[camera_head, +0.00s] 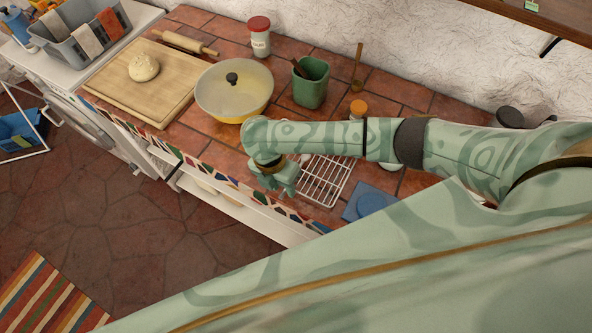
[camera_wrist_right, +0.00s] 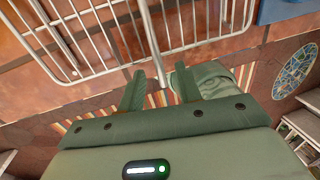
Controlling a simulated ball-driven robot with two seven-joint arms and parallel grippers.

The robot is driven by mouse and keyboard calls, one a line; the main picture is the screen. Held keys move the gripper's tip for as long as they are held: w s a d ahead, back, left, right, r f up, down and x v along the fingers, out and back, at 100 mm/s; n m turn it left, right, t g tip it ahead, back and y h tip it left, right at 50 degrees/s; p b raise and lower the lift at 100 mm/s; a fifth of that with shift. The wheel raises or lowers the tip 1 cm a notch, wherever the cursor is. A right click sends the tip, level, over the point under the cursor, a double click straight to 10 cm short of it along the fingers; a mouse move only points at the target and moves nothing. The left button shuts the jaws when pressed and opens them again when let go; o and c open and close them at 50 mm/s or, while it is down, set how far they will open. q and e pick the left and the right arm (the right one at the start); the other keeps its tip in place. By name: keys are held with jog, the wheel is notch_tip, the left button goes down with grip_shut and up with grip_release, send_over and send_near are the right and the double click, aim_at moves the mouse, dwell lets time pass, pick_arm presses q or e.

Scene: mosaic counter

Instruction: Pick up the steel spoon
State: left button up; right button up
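I cannot pick out the steel spoon for certain in either view. In the right wrist view a pale metal rod (camera_wrist_right: 151,40) runs down between my fingers; I cannot tell whether it is the spoon's handle or part of the wire rack (camera_wrist_right: 106,47). My right gripper (camera_wrist_right: 160,88) is open, its two green fingers apart on either side of that rod, with no clear contact. In the head view my right gripper (camera_head: 287,188) is at the counter's front edge, left of the wire rack (camera_head: 325,180). My left gripper is not in view.
A yellow pan with lid (camera_head: 233,98), green pot (camera_head: 311,88), red-lidded jar (camera_head: 259,40) and orange-capped jar (camera_head: 357,108) stand behind my right arm. A board with dough (camera_head: 118,85) is left. Blue cloth (camera_head: 368,200) lies right of the rack.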

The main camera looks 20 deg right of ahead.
jog(key=shift+f, duration=0.15)
jog(key=shift+c, duration=0.2)
grip_shut()
